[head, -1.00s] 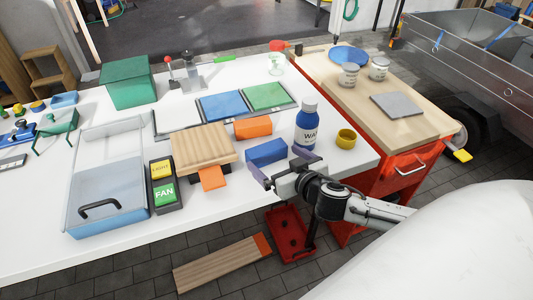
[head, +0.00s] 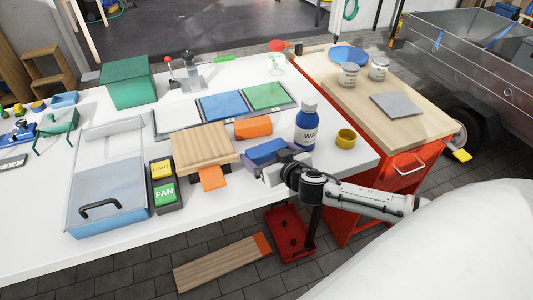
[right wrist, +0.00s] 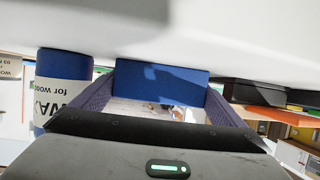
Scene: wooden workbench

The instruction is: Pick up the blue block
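The blue block (head: 266,150) lies on the white bench top, in front of the orange block. My right gripper (head: 270,158) is at the block's near side, its purple fingers spread towards the block's two ends. In the right wrist view the block (right wrist: 160,82) spans most of the gap between the fingertips of the gripper (right wrist: 160,95). A gap shows between the fingers in front of the block. Whether either finger touches it is hard to tell. My left gripper is out of view.
A blue wax bottle (head: 306,128) stands close behind the gripper, with a yellow cup (head: 345,139) to its right. An orange block (head: 253,127) lies just behind the blue block. A wooden board (head: 203,147) is to the left. The bench's front edge is near.

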